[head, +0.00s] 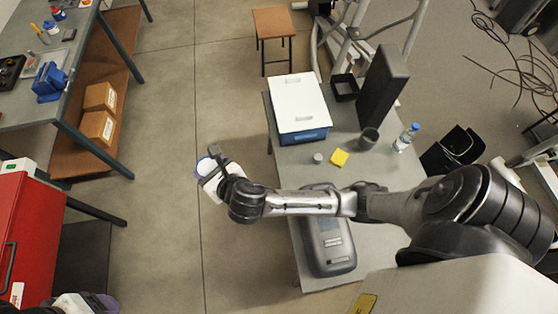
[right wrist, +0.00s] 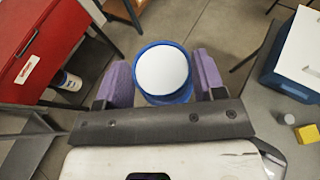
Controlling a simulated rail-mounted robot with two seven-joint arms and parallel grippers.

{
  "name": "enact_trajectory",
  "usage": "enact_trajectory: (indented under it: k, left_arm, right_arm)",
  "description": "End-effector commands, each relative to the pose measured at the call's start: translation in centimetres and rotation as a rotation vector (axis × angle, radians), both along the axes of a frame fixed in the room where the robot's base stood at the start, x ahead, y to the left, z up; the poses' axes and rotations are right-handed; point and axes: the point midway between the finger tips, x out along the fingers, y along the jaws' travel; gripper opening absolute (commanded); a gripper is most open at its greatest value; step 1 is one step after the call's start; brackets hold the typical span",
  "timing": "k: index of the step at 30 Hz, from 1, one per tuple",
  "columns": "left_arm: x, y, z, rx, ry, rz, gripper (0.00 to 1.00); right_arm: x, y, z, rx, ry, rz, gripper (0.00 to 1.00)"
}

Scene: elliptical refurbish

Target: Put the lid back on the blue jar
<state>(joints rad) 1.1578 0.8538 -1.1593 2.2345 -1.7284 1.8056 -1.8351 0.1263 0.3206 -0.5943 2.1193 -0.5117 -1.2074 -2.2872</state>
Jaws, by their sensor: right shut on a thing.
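My right gripper (right wrist: 162,66) has its two purple fingers shut on a blue-rimmed round thing with a white face (right wrist: 163,68). I cannot tell whether this is the blue jar or its lid. In the head view the right gripper (head: 213,166) holds this round thing (head: 204,166) over the floor, left of the grey table. No separate jar or lid can be made out with certainty. My left gripper (head: 100,302) shows only partly at the bottom left edge, and its jaws cannot be read.
The grey table (head: 288,185) holds a blue box with a white lid (head: 300,105), a yellow block (head: 339,157), a small grey cylinder (head: 318,158), a dark cup (head: 368,138) and a bottle (head: 406,137). A red cabinet (head: 30,235) stands at left. The floor between is clear.

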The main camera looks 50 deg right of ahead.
Motion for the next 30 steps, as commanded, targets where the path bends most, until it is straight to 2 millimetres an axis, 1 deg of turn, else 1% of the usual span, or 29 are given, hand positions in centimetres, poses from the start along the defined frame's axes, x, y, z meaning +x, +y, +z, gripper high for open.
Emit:
enact_trajectory:
  k: [1, 3, 5, 6, 8, 9, 14, 15, 17, 18, 22, 24, 27, 30]
  left_arm:
    - [0.0, 0.0, -2.4, 0.0, 0.0, 0.0, 0.48]
    - [0.0, 0.0, -3.9, 0.0, 0.0, 0.0, 0.48]
    - [0.0, 0.0, -5.2, 0.0, 0.0, 0.0, 0.48]
    - [0.0, 0.0, -6.0, 0.0, 0.0, 0.0, 0.48]
    - [0.0, 0.0, -7.3, 0.0, 0.0, 0.0, 0.48]
    - [0.0, 0.0, -8.2, 0.0, 0.0, 0.0, 0.48]
    - [0.0, 0.0, -11.5, 0.0, 0.0, 0.0, 0.48]
    - [0.0, 0.0, -12.4, 0.0, 0.0, 0.0, 0.48]
    - [0.0, 0.0, -13.6, 0.0, 0.0, 0.0, 0.48]
    - [0.0, 0.0, -14.4, 0.0, 0.0, 0.0, 0.48]
    - [0.0, 0.0, -16.7, 0.0, 0.0, 0.0, 0.48]
    - [0.0, 0.0, -17.7, 0.0, 0.0, 0.0, 0.48]
    - [0.0, 0.0, -18.9, 0.0, 0.0, 0.0, 0.48]
    - [0.0, 0.0, -19.9, 0.0, 0.0, 0.0, 0.48]
  right_arm:
    - [-0.2, -1.9, -3.3, -0.002, 0.004, -0.057, 0.08]
    - [-0.6, -4.5, -5.8, -0.003, 0.002, -0.136, 0.08]
    - [-1.0, -6.7, -7.9, -0.003, 0.001, -0.203, 0.08]
    - [-1.4, -8.2, -9.2, -0.003, 0.001, -0.247, 0.08]
    - [-2.1, -10.5, -11.3, -0.004, 0.0, -0.312, 0.08]
    - [-2.6, -12.0, -12.7, -0.005, 0.0, -0.355, 0.08]
    - [-5.1, -18.0, -17.8, -0.007, -0.002, -0.525, 0.08]
    - [-5.8, -19.4, -19.1, -0.007, -0.003, -0.566, 0.08]
    - [-7.0, -21.6, -20.8, -0.008, -0.005, -0.626, 0.08]
    - [-7.8, -23.0, -21.9, -0.009, -0.004, -0.665, 0.08]
    - [-10.5, -27.2, -24.9, -0.009, -0.006, -0.779, 0.08]
    - [-11.9, -29.1, -26.1, -0.009, -0.008, -0.831, 0.08]
    - [-13.7, -31.5, -27.5, -0.01, -0.01, -0.894, 0.08]
    - [-15.2, -33.2, -28.4, -0.01, -0.01, -0.94, 0.08]
